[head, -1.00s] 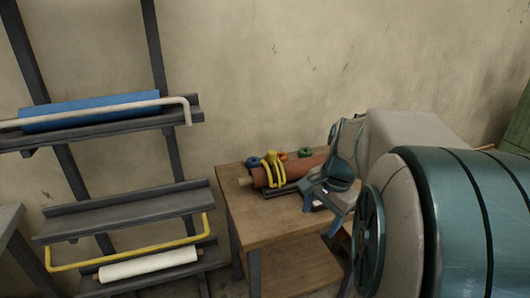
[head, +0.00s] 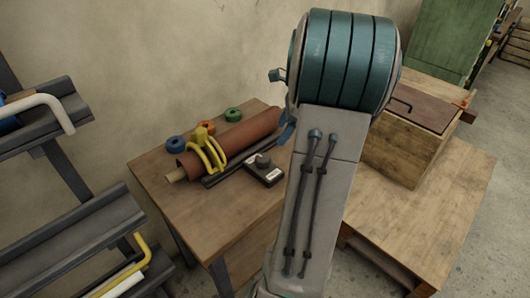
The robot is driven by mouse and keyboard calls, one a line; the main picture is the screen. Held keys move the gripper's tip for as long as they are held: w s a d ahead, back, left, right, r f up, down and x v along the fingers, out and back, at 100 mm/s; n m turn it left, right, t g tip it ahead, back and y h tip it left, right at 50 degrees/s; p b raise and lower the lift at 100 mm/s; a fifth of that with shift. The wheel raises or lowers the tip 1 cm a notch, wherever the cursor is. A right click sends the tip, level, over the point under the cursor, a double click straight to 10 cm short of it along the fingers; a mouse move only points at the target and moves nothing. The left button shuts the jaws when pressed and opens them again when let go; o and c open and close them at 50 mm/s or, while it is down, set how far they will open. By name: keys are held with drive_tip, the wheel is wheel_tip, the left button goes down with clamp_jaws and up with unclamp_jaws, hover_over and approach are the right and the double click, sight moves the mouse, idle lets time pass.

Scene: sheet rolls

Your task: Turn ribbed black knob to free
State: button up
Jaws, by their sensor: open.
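Blue (head: 175,145), orange (head: 208,127) and green (head: 233,115) rings lie along the table's back. A dark rail (head: 225,172) lies before the roll. Racks (head: 75,235) stand left; a wooden box (head: 410,150) stands right. The table's front left (head: 190,215) is bare.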

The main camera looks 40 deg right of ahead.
sight(265, 157)
drive_tip(key=x, duration=1.2)
drive_tip(key=shift+w+a+r+b, duration=0.15)
drive_tip(key=shift+a+b, duration=0.15)
drive_tip(key=shift+c, duration=0.4)
drive_tip(key=c, duration=0.9)
drive_tip(key=shift+d, duration=0.3)
drive_tip(key=shift+a, duration=0.2)
drive_tip(key=shift+n, duration=0.3)
